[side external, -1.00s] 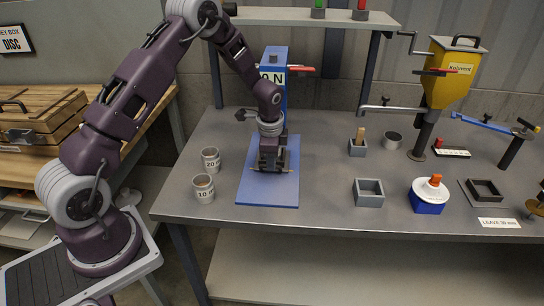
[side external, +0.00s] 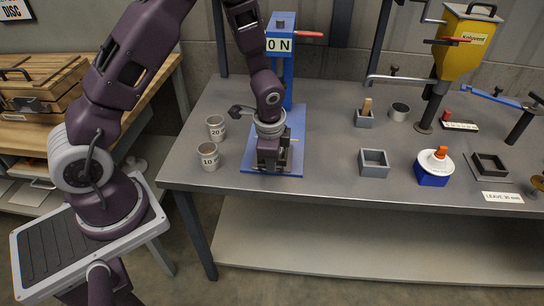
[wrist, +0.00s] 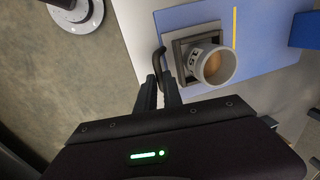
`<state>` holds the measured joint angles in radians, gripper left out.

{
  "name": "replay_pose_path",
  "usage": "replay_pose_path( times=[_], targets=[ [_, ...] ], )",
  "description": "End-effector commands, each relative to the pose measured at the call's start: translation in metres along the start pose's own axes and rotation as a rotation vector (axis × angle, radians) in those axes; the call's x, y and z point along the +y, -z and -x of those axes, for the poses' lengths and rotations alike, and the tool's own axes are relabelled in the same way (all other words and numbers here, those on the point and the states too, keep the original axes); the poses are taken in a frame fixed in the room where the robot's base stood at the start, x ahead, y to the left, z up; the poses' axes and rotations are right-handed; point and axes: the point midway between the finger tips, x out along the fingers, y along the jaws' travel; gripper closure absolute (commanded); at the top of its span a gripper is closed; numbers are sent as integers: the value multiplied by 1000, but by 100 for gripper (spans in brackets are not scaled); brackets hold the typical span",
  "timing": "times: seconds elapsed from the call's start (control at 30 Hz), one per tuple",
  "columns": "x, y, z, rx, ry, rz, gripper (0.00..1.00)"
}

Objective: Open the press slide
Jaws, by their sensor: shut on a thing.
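The press (side external: 283,62) is a blue column with a "0 N" label and a red lever, standing on a blue base plate (side external: 292,166). In the wrist view, its slide (wrist: 181,45) is a square grey holder on the plate (wrist: 264,45), carrying a round cup (wrist: 214,66) with brownish contents. A black bar handle (wrist: 158,58) stands at the slide's left side. My gripper (wrist: 159,88) is shut on this handle. In the side view my gripper (side external: 269,168) is low over the plate's front part and hides most of the slide.
Two labelled cups, "20" (side external: 215,128) and "10" (side external: 208,157), stand left of the plate. A grey box (side external: 373,164) and a blue-white container (side external: 434,168) stand right, with clear tabletop between. The table's front edge is close to the plate.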

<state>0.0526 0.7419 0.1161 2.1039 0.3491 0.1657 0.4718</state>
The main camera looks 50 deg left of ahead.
Motion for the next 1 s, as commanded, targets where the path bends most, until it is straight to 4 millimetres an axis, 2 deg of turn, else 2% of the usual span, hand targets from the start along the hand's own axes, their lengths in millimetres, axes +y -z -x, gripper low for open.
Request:
replay_pose_path(
  times=[0.2, 0.23, 0.33, 0.67, 0.9, 1.0],
  targets=[
    [0, 0, 0, 1, 1, 0, 100],
    [0, 0, 0, 1, 1, 0, 87],
    [0, 0, 0, 1, 1, 0, 68],
    [0, 1, 3, 2, 1, 0, 67],
    [-1, 1, 50, 5, 3, 0, 67],
    [-1, 1, 64, 4, 3, 0, 67]
  ],
)
